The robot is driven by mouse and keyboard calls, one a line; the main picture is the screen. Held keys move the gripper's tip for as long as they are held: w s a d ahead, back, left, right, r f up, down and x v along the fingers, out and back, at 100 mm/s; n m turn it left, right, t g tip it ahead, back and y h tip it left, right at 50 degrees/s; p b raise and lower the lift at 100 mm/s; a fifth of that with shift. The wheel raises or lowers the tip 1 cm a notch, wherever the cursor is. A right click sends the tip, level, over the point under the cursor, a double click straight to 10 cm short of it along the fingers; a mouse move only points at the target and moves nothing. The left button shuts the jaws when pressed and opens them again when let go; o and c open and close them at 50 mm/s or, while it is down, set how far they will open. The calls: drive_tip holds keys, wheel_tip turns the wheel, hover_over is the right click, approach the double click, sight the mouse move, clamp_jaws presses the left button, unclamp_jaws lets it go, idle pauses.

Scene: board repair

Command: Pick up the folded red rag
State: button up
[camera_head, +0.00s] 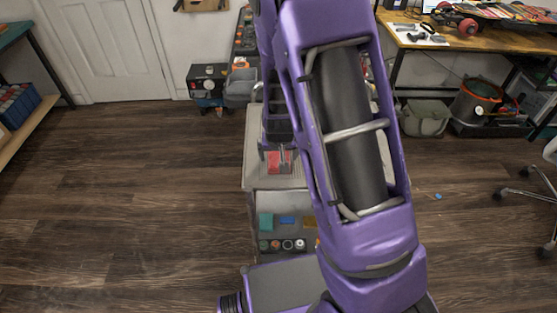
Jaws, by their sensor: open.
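The folded red rag (274,167) lies on the light grey top of a cart (258,178), just left of my purple arm. My gripper (275,155) points down right over the rag, with its fingers open. The fingers cover part of the rag's upper side. I cannot tell whether they touch the rag or stand a little above it.
The cart's lower shelf holds several small coloured items (287,220). Grey bins and a dark box (208,80) stand behind, near the white door (115,50). A wooden workbench (470,38) is at the back right. The wood floor (130,200) on the left is clear.

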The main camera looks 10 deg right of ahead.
sight(279, 159)
drive_tip(key=shift+f, duration=0.25)
idle(0.3)
drive_tip(key=shift+c, duration=0.3)
drive_tip(key=c, duration=1.2)
wheel_tip(279, 159, up, 11)
drive_tip(key=p, duration=0.2)
drive_tip(key=shift+f+p, duration=0.2)
drive_tip(key=shift+p, duration=0.2)
drive_tip(key=shift+c, duration=0.2)
drive_tip(key=o, duration=0.8)
drive_tip(key=c, duration=0.5)
drive_tip(key=shift+s+f, duration=0.1)
drive_tip(key=shift+s, duration=0.05)
drive_tip(key=shift+c, duration=0.2)
